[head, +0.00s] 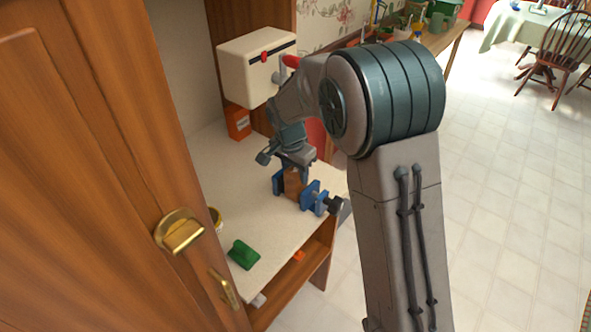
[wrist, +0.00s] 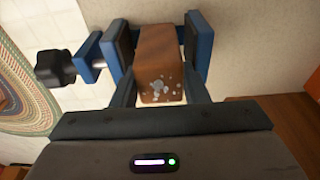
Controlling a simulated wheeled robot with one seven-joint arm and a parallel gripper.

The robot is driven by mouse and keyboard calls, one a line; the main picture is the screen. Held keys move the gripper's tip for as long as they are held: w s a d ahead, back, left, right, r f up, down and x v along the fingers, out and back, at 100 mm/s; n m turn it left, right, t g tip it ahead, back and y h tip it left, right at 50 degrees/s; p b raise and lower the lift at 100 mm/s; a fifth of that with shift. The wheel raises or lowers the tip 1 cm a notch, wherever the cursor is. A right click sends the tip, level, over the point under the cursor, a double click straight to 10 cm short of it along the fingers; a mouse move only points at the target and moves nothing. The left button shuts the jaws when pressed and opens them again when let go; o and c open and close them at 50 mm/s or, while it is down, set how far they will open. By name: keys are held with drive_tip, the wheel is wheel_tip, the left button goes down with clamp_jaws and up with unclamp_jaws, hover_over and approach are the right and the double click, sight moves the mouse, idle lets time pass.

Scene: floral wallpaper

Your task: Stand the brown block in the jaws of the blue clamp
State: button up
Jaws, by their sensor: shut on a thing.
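The brown block (head: 294,184) is upright between the jaws of the blue clamp (head: 311,193) on the pale countertop. In the wrist view the block (wrist: 159,62) shows a speckled patch on its near end. The blue clamp (wrist: 198,45) has a jaw on each side of it, with a black screw knob to the left. A gap shows on the block's left; on its right it is close to the jaw, and I cannot tell if they touch. My gripper (wrist: 160,92) is shut on the block from above. The block's lower end is hidden.
A white box (head: 256,66) and an orange box (head: 237,122) are at the back. The wooden door (head: 95,150) stands at left.

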drive_tip(key=shift+f, duration=0.1)
drive_tip(key=o, duration=0.8)
drive_tip(key=shift+o, duration=0.2)
wheel_tip(320, 180, up, 12)
drive_tip(key=s+b, duration=0.1)
drive_tip(key=shift+s+a, duration=0.3)
drive_tip(key=shift+a, duration=0.15)
drive_tip(key=s+d+r+n, duration=0.3)
drive_tip(key=s+d, duration=0.7)
drive_tip(key=s+d+f+n, duration=0.2)
drive_tip(key=s+d, duration=0.1)
drive_tip(key=s, duration=0.4)
drive_tip(key=s+d+f+n+t+y, duration=0.1)
drive_tip(key=s+d+f+n, duration=0.1)
drive_tip(key=s, duration=0.5)
drive_tip(key=shift+s+d+n+t, duration=0.2)
drive_tip(key=shift+d+n+t, duration=0.1)
drive_tip(key=shift+d, duration=0.55)
